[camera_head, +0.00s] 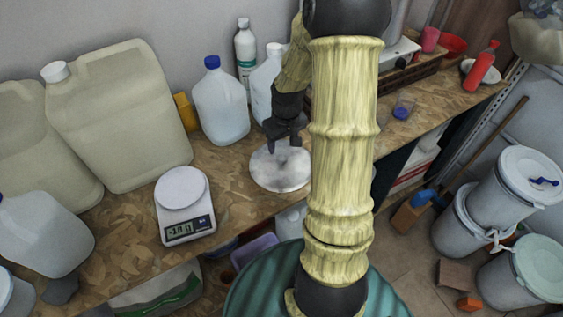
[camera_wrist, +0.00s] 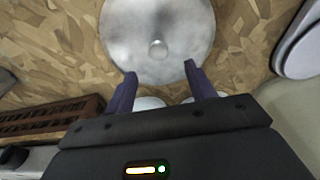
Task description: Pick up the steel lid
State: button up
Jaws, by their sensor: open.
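The steel lid (camera_head: 281,171) is a round, shiny grey disc lying flat on the wooden bench, near its front edge. In the wrist view the lid (camera_wrist: 158,20) fills the top middle, with a small round knob (camera_wrist: 158,48) at its centre. My gripper (camera_head: 287,138) is over the lid and hides part of its far side in the head view. In the wrist view the two dark fingers of my gripper (camera_wrist: 160,75) are apart, with nothing between them; the knob lies just beyond the fingertips, midway between them.
A white scale (camera_head: 184,205) stands left of the lid. Jugs with blue caps (camera_head: 221,105) and a tall white bottle (camera_head: 245,55) stand behind. A brown rack (camera_wrist: 50,117) and a small blue-bottomed cup (camera_head: 403,109) are to the right. Bare bench shows around the lid.

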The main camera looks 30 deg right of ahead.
aim_at(282, 157)
jog(key=shift+f, duration=0.9)
jog(key=shift+w+f, duration=0.1)
jog(key=shift+f, duration=0.05)
jog(key=shift+w+d+f+p, duration=0.15)
jog(key=shift+f+p, duration=0.35)
jog(key=shift+f, duration=0.75)
jog(key=shift+w+a+f+p, duration=0.1)
jog(key=shift+f+p, duration=0.4)
jog(key=shift+f, duration=0.7)
grip_shut()
